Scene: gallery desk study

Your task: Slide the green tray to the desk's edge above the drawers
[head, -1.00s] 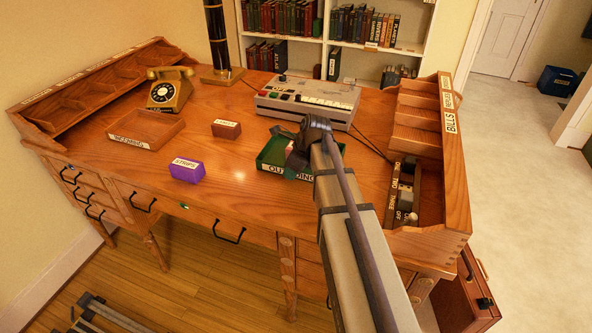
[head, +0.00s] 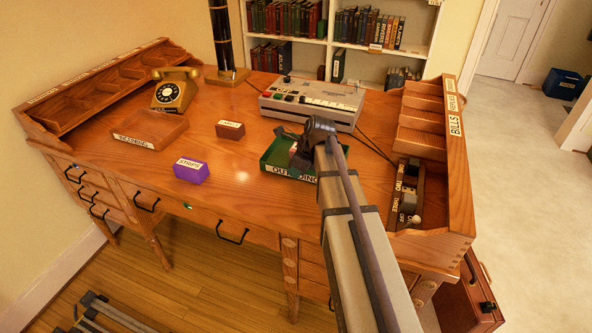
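The green tray (head: 278,152), labelled with white lettering that reads in part "OUT...ING", lies on the wooden desk (head: 232,195) right of the middle. My arm reaches over its right side and hides part of it. My gripper (head: 298,160) is at the tray's right part, low over or inside it. Its fingers are dark and small, and I cannot tell whether they touch the tray. Drawers with black handles (head: 232,233) are in the desk's front, below its front edge. The drawers at the front right are partly behind my arm.
Left of the tray are a purple STAMPS-like box (head: 191,173), a small brown box (head: 230,131) and a wooden INCOMING tray (head: 150,133). A grey machine (head: 312,103) stands behind it. A switch box (head: 408,195) is at right. The desk front between them is clear.

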